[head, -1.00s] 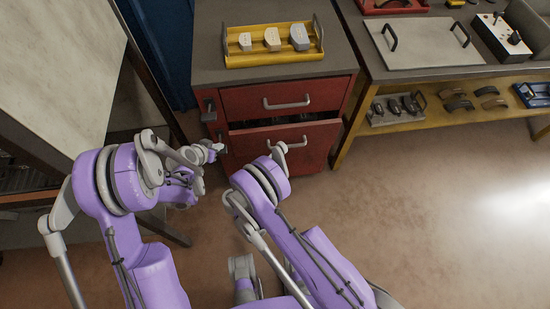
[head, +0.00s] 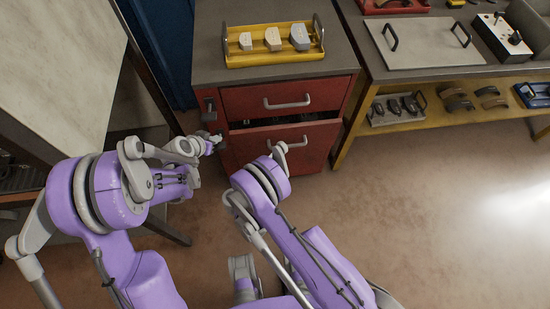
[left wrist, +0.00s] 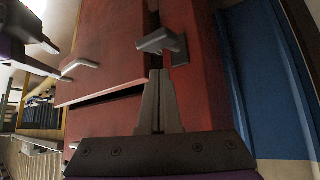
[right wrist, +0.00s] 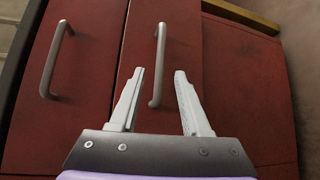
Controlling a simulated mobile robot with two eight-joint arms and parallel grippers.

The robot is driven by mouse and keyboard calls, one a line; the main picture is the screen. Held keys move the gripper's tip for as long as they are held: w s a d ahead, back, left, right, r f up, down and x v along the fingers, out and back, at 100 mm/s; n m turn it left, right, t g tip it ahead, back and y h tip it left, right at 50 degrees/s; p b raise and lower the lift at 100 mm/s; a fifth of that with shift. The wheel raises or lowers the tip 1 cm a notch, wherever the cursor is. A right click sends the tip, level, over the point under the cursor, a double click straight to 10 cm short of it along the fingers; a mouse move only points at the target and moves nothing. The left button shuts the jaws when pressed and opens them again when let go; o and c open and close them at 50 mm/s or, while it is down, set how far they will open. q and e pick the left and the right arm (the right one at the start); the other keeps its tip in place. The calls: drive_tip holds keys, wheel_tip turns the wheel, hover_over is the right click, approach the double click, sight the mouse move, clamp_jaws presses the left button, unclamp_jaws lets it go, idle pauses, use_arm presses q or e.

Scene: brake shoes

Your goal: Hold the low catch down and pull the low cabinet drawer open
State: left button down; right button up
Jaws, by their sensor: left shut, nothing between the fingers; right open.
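The red cabinet's low drawer (head: 310,133) stands out a little, with a dark gap along its top edge. Its grey handle (head: 291,145) also shows in the right wrist view (right wrist: 158,65). My right gripper (right wrist: 160,72) is open, its fingers on either side of that handle. The low catch (left wrist: 163,42) is a grey lever beside the drawer front. My left gripper (left wrist: 160,72) is shut and empty, its tips right at the catch; whether they touch it I cannot tell. In the head view the left gripper (head: 216,140) is small at the cabinet's left edge.
The upper drawer (head: 260,98) is shut, with its own handle (head: 287,104) and upper catch (head: 208,106). A yellow tray (head: 240,61) with several blocks stands on the cabinet. A pale table (head: 60,60) is close on the left. Floor in front and right is clear.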

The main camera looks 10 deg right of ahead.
use_arm(q)
drive_tip(key=shift+r, duration=2.7)
